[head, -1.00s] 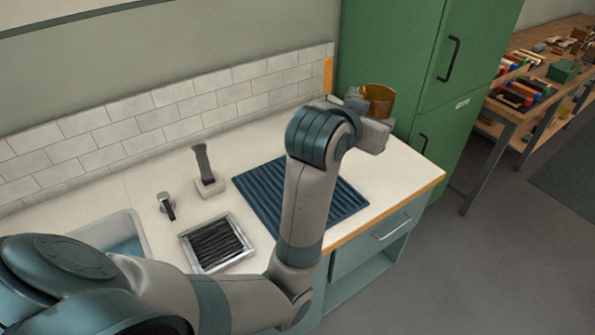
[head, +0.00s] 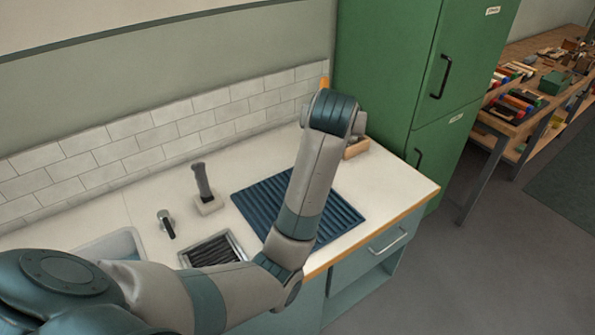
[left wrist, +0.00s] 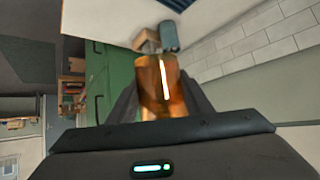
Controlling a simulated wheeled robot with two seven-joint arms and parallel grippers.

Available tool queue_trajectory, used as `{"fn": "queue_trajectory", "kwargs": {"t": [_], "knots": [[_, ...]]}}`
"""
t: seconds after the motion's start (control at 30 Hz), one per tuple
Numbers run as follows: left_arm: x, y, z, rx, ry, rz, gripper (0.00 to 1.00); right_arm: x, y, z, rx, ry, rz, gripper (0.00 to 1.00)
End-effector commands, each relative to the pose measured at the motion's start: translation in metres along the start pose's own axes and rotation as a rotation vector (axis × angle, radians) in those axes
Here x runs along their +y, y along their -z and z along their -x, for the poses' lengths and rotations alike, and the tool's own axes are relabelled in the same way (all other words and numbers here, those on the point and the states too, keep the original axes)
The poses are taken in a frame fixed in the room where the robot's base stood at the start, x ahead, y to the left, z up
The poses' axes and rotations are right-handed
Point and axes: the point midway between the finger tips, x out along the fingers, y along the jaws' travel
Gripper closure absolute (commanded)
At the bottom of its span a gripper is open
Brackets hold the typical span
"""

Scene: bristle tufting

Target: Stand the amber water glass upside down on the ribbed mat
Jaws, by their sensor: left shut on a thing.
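The amber water glass (left wrist: 160,80) is between the two dark fingers of my left gripper (left wrist: 160,100) in the left wrist view, side-on. I cannot tell which end is its mouth. My right gripper is not in view.
A small wooden box (head: 356,149) stands at the counter's back right, near the green cabinet (head: 385,75).

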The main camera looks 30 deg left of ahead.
Motion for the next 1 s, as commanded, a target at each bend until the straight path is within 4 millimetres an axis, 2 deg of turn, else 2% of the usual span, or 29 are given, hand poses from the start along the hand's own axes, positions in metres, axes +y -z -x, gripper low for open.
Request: {"fn": "queue_trajectory", "kwargs": {"t": [0.03, 0.13, 0.47, 0.77, 1.0], "knots": [[-0.011, 0.007, -0.01, -0.051, 0.052, 0.04, 0.87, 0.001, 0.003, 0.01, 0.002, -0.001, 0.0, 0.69], [-0.031, 0.007, -0.034, -0.154, 0.147, 0.136, 0.87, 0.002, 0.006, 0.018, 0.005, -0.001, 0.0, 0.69], [-0.081, -0.009, -0.092, -0.473, 0.387, 0.509, 0.87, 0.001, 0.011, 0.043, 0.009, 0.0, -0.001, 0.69], [-0.117, -0.043, -0.134, -0.746, 0.516, 0.973, 0.87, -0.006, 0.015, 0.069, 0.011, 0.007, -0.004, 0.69], [-0.123, -0.088, -0.161, -0.902, 0.516, 1.432, 0.87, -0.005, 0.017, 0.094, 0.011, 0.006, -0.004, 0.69]]}}
